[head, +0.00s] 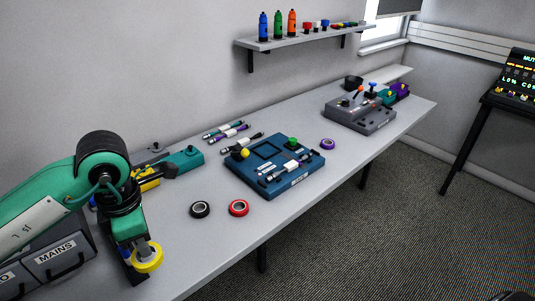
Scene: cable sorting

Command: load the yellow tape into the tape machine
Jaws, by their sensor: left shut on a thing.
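The yellow tape (149,258) is a roll held at the tip of my left gripper (141,250), at the lower left of the head view. My left gripper points down and is shut on the roll, over the front left part of the bench. A teal and dark device with a yellow part (184,161) sits behind my left wrist, partly hidden by it. A blue unit (252,181) with yellow and green knobs stands mid-bench. I cannot tell which one is the tape machine. My right gripper is not in view.
A black tape roll (200,209) and a red one (238,208) lie on the bench (215,250); a purple one (327,144) lies beyond the blue unit. Cables (228,131) lie near the wall. A grey unit (358,118) stands farther right. Drawers marked MAINS (60,256) are at left.

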